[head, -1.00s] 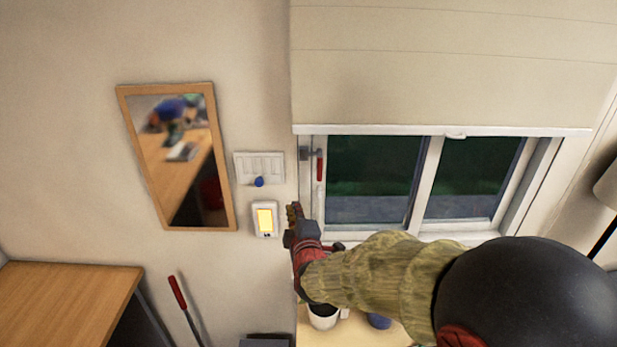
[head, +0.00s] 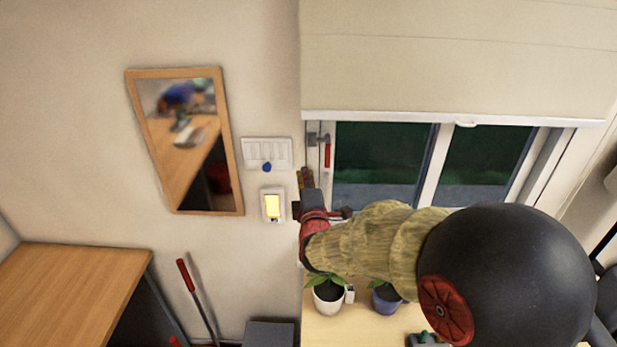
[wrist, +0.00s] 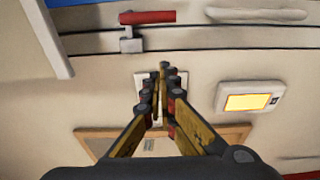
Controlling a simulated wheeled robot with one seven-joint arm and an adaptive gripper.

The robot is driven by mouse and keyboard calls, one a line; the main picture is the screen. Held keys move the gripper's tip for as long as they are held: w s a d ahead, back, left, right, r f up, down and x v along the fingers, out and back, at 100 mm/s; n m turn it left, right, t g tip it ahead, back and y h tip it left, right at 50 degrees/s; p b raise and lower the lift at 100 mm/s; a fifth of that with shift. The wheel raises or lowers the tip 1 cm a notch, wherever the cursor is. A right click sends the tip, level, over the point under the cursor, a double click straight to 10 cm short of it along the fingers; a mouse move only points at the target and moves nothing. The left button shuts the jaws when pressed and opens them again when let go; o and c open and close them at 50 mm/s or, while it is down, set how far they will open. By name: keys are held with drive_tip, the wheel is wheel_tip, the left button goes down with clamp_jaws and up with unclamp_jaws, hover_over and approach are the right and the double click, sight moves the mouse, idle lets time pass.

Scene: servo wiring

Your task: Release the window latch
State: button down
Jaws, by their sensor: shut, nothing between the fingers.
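The window latch has a red handle (head: 327,154) on the left side of the white window frame, with a grey mount beside it. The red latch handle (wrist: 148,17) also shows near the top of the wrist view, with its grey bracket below it. My gripper (head: 305,177) is just below and left of the latch in the head view, apart from it. In the wrist view my gripper (wrist: 162,72) has its fingers together, empty, and points toward the wall. The fingertips are clear of the handle there.
A lit yellow wall panel (head: 272,205) and a white switch plate (head: 266,153) are on the wall left of my gripper. A wood-framed mirror (head: 240,190) hangs further left. A white potted plant (head: 328,298) and a blue pot (head: 386,299) stand below my arm. A blind (head: 450,60) covers the window's upper part.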

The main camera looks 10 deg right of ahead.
sight(327, 151)
drive_tip(key=w, duration=0.6)
drive_tip(key=shift+w+d, duration=0.3)
drive_tip(key=d, duration=0.1)
drive_tip(key=s+d+p, duration=0.1)
drive_tip(key=d, duration=0.1)
drive_tip(key=shift+s+d, duration=0.2)
drive_tip(key=shift+d, duration=0.1)
drive_tip(key=shift+s, duration=0.15)
drive_tip(key=shift+d, duration=0.1)
